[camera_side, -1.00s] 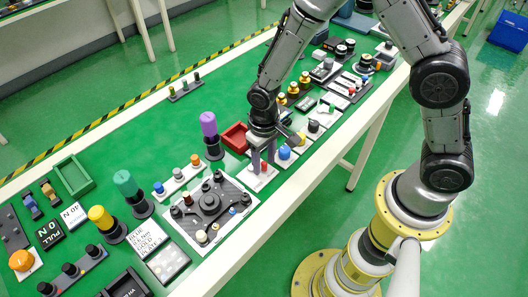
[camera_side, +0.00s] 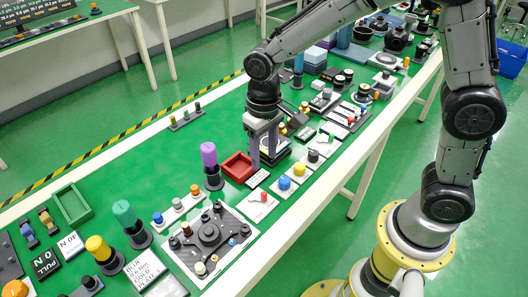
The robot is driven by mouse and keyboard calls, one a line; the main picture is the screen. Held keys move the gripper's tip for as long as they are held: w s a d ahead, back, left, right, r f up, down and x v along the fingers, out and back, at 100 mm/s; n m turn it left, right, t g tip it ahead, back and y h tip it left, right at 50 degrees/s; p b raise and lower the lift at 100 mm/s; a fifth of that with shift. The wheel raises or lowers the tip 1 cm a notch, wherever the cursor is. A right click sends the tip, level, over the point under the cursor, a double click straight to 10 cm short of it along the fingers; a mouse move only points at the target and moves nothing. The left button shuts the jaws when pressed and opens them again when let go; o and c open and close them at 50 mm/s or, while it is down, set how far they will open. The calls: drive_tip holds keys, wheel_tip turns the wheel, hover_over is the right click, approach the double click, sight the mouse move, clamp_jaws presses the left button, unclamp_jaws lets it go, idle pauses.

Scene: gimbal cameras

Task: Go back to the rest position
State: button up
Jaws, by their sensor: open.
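My gripper (camera_side: 264,164) points down over the green bench (camera_side: 130,178), its two grey fingers parted with nothing seen between them. It is just right of the red tray (camera_side: 237,167) and behind the white plate with small red-tipped parts (camera_side: 263,203). The fingertips are close to a small white label (camera_side: 257,179); whether they touch anything I cannot tell.
A purple-topped post (camera_side: 210,160) stands left of my gripper. Blue (camera_side: 284,182) and yellow (camera_side: 299,169) knobs stand to the right. A grey plate with a dark mechanism (camera_side: 209,238) lies in front. The bench's back left is mostly clear.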

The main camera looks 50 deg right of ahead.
drive_tip(key=shift+d, duration=0.1)
drive_tip(key=s+d+r+m+t, duration=0.1)
drive_tip(key=s+d+r+t, duration=0.1)
drive_tip(key=s+d+r, duration=0.3)
drive_tip(key=s+d+r+t, duration=0.1)
drive_tip(key=d+r+t, duration=0.1)
drive_tip(key=r, duration=0.6)
drive_tip(key=s+d+n+t, duration=0.1)
drive_tip(key=s+d, duration=0.2)
drive_tip(key=s, duration=0.9)
drive_tip(key=shift+s+d+f+n+t, duration=0.2)
drive_tip(key=shift+d+f+n+t, duration=0.1)
drive_tip(key=shift+d+f, duration=0.1)
